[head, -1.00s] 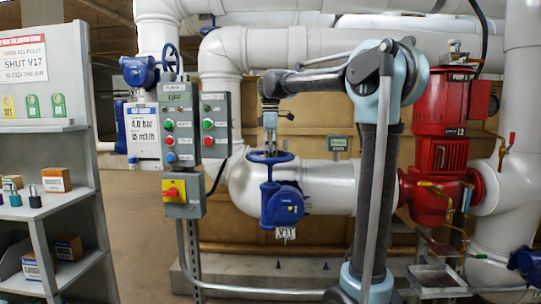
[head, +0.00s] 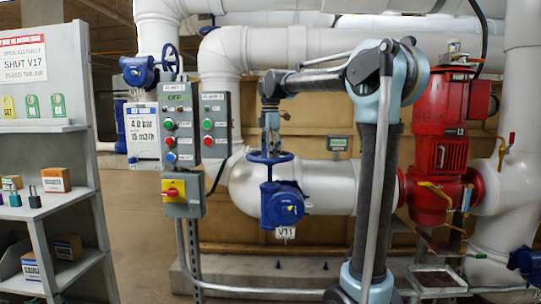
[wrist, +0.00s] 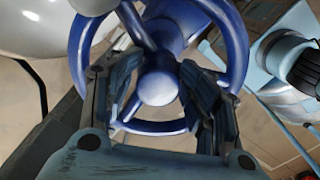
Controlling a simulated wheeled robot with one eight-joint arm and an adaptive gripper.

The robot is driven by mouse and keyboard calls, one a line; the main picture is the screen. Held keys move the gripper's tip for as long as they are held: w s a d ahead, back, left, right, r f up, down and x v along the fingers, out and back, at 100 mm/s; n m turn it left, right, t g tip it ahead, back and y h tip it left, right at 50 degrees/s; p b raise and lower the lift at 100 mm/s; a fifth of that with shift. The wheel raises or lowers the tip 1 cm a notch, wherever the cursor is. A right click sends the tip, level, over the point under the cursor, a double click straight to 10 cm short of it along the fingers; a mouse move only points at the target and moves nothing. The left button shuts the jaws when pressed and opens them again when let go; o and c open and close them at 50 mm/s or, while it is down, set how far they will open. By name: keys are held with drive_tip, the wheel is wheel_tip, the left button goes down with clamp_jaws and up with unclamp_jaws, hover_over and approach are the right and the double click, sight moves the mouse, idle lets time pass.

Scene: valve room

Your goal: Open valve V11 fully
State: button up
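Valve V11 is a blue valve with a horizontal handwheel (head: 270,157) on top of its blue body (head: 283,205). A white tag (head: 285,233) reading V11 hangs below the body. My gripper (head: 270,147) points down at the wheel from above. In the wrist view the blue wheel (wrist: 237,50) fills the upper middle, with its hub (wrist: 158,86) between my two fingers. The fingers of my gripper (wrist: 156,72) are spread apart, one on each side of the hub, among the spokes. I cannot tell whether they touch the spokes.
A control panel (head: 180,130) and a gauge sign (head: 144,130) reading 4.0 bar stand left of the valve. A grey shelf (head: 45,205) is at the far left. A red pump (head: 440,130) is to the right. Another blue handwheel (head: 171,58) is above the panel.

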drive_tip(key=shift+a, duration=0.1)
idle(0.3)
drive_tip(key=shift+r, duration=3.2)
drive_tip(key=m, duration=0.8)
drive_tip(key=m, duration=0.4)
drive_tip(key=shift+m, duration=0.4)
drive_tip(key=m, duration=0.3)
drive_tip(key=shift+m, duration=0.3)
